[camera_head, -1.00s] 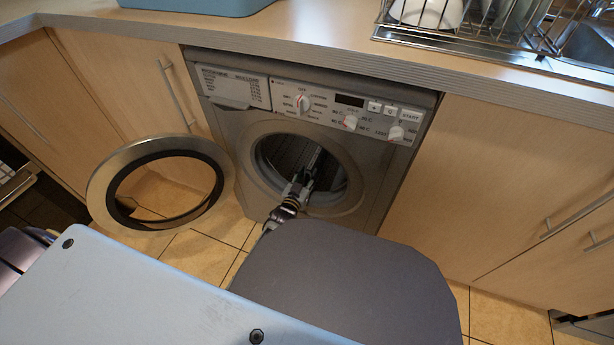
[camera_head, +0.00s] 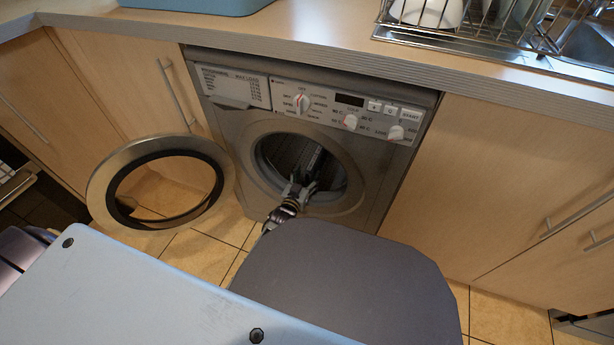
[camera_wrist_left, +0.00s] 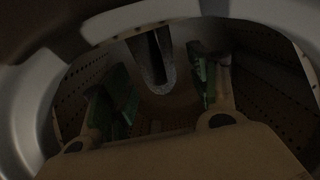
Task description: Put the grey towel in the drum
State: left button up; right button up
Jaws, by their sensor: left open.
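The drum (camera_head: 277,151) is the dark opening of the washing machine, and its perforated wall (camera_wrist_left: 265,85) fills much of the left wrist view. My left gripper (camera_head: 301,186) is at the lower part of the opening, reaching in from below. Its two green-padded fingers (camera_wrist_left: 160,92) are spread apart with nothing between their tips. A grey, U-ended strip (camera_wrist_left: 156,72) lies inside the drum beyond the fingers; I cannot tell whether it is the grey towel or part of the drum. My right gripper is not in view.
The round door (camera_head: 101,192) stands open to the left of the washing machine (camera_head: 385,160). Wooden cabinets (camera_head: 500,170) flank it. A counter (camera_head: 330,45) runs above, with a dish rack (camera_head: 480,38) and a blue container (camera_head: 195,5).

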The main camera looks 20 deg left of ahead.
pick_arm(q)
jog(key=s+r, duration=0.1)
jog(key=s, duration=1)
jog(key=shift+s+a, duration=0.2)
jog(key=shift+s, duration=0.05)
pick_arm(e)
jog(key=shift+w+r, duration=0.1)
pick_arm(q)
jog(key=shift+a, duration=0.1)
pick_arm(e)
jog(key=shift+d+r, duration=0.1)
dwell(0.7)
pick_arm(q)
jog(key=s+r+g, duration=0.3)
jog(key=s+g, duration=0.3)
jog(key=s, duration=0.3)
jog(key=s+r+m+g, duration=0.1)
jog(key=s+r+g, duration=0.3)
jog(key=s+g, duration=0.3)
jog(key=s+p, duration=0.1)
jog(key=s, duration=0.2)
jog(key=shift+m+g, duration=0.3)
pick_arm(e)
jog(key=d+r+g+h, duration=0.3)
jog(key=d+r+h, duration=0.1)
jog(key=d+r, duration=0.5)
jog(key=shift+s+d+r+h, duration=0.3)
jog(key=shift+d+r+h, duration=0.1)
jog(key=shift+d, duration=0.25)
